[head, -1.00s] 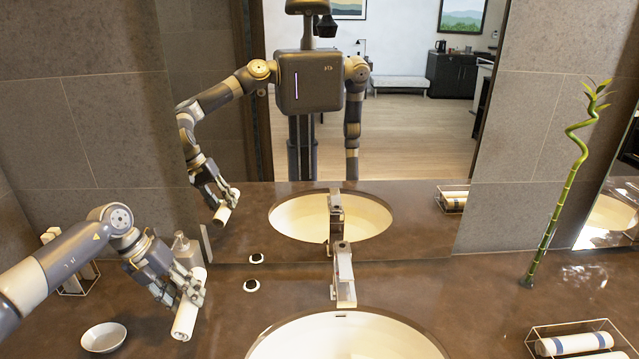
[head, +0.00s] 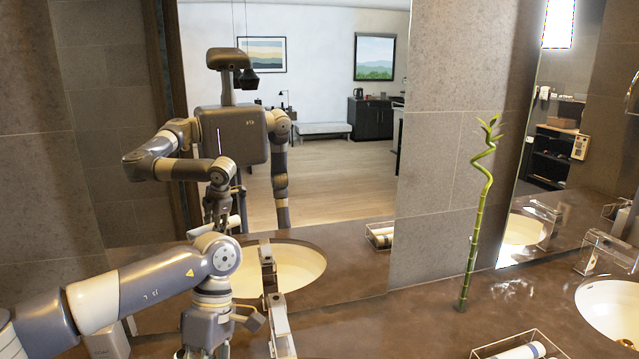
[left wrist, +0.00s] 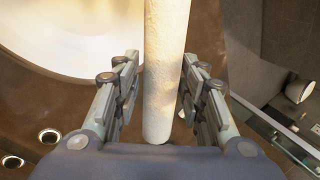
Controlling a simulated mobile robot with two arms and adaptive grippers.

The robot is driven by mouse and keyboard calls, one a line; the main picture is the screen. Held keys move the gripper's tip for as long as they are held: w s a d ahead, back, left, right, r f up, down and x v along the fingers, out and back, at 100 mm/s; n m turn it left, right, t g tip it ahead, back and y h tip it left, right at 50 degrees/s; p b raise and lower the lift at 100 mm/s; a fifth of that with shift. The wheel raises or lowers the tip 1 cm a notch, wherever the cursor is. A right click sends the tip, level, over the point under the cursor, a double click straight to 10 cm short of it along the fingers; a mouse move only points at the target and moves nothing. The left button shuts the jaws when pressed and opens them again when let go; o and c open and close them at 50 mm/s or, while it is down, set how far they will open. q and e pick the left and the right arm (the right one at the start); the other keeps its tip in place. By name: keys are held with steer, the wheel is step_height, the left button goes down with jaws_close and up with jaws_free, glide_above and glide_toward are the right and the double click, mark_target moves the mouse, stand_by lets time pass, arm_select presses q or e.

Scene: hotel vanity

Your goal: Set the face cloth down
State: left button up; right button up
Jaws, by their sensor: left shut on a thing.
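The face cloth (left wrist: 165,65) is a pale rolled cylinder. It lies between the two fingers of my left gripper (left wrist: 160,58) in the left wrist view, which is shut on it. In the head view my left gripper (head: 215,340) points down at the bottom edge, left of the faucet. The cloth itself is out of sight there, though a pale roll shows by the gripper's reflection in the mirror. My right gripper is not directly in view.
The brown counter (head: 410,310) is clear between the faucet (head: 278,325) and the bamboo stalk (head: 468,240). A wire tray (head: 545,335) with rolled cloths stands at the bottom right. A white basin (left wrist: 65,35) shows beside the cloth in the left wrist view.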

arm_select(q)
steer(key=s+r+m+t+y, duration=0.1)
steer(key=m, duration=0.3)
steer(key=s+m+t+y, duration=0.1)
steer(key=s+m, duration=0.1)
steer(key=m, duration=0.2)
steer(key=s+d+r+m+t+y, duration=0.1)
steer(key=m, duration=0.2)
steer(key=shift+s+r+m+y+b, duration=0.3)
steer(key=shift+s+r+m, duration=0.05)
steer(key=shift+m, duration=0.05)
steer(key=shift+c, duration=0.2)
steer(key=m+t, duration=0.1)
steer(key=s+a+r+m, duration=0.1)
steer(key=m, duration=0.1)
steer(key=shift+m+t, duration=0.3)
steer(key=shift+t, duration=0.1)
